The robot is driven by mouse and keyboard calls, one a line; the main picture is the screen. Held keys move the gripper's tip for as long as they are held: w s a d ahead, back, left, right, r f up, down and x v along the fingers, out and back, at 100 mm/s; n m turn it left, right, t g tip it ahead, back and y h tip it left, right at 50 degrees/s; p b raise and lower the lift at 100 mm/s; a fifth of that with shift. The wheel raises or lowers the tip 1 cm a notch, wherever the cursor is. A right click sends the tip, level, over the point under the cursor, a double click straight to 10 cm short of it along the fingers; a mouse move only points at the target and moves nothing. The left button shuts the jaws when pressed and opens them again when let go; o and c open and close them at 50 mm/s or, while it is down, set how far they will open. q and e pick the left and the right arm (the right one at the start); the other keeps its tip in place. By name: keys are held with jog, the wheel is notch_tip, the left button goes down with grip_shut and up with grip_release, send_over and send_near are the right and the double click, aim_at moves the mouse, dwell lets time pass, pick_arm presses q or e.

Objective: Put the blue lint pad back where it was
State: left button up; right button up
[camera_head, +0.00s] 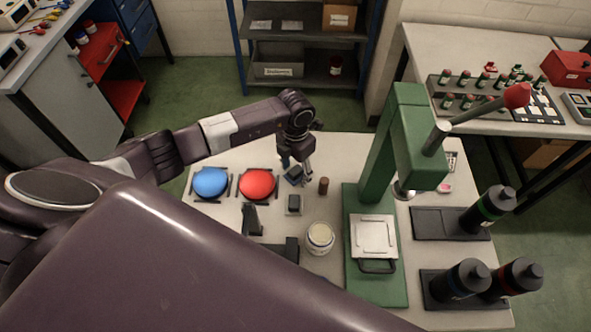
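My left gripper (306,173) reaches down over the white table, with its fingers pointing down. A small dark pad with blue on it (293,175), perhaps the blue lint pad, is right beside the fingers. I cannot tell whether the fingers are open, or whether they touch it. A dark block on a pale base (294,202) sits just nearer to me. A round blue dome (210,182) and a round red dome (257,184) rest in dark holders to the left. My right gripper is not in view.
A small brown cylinder (323,185) stands close right of the gripper. An open round jar (320,238) and a green press (376,245) with a red-knobbed lever are further right. My own arm hides the table's near left.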

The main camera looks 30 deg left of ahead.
aim_at(296, 170)
pick_arm(q)
jog(key=shift+r, duration=0.3)
jog(key=shift+w+r, duration=0.1)
jog(key=shift+r, duration=0.2)
notch_tip(296, 170, up, 11)
jog(key=b, duration=0.3)
